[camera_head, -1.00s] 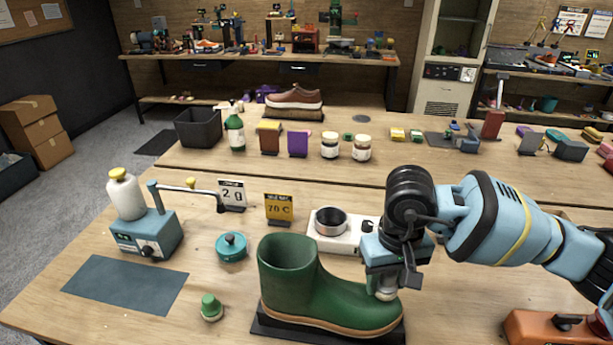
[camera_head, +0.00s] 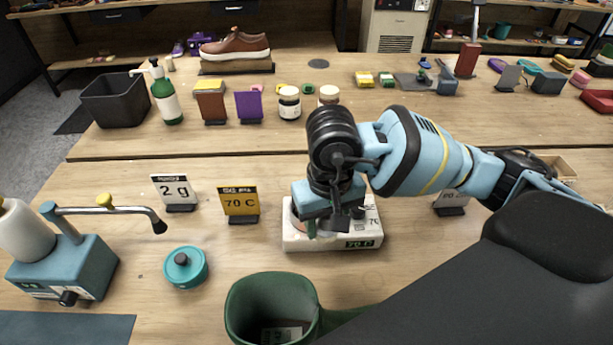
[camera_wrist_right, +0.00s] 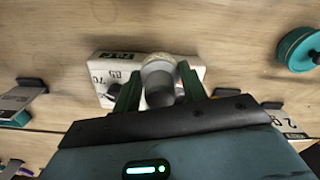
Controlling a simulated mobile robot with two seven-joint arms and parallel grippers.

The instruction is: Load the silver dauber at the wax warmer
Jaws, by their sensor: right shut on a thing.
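I cannot tell whether the dauber's tip touches the wax. My left gripper is not in view.
A green boot (camera_head: 262,300) stands in front of the warmer. A teal lidded jar (camera_head: 186,268), a 2 g sign (camera_head: 175,190) and a blue dispenser (camera_head: 65,268) are to the left. A dark grey shape covers the lower right. Bottles and jars line the far table.

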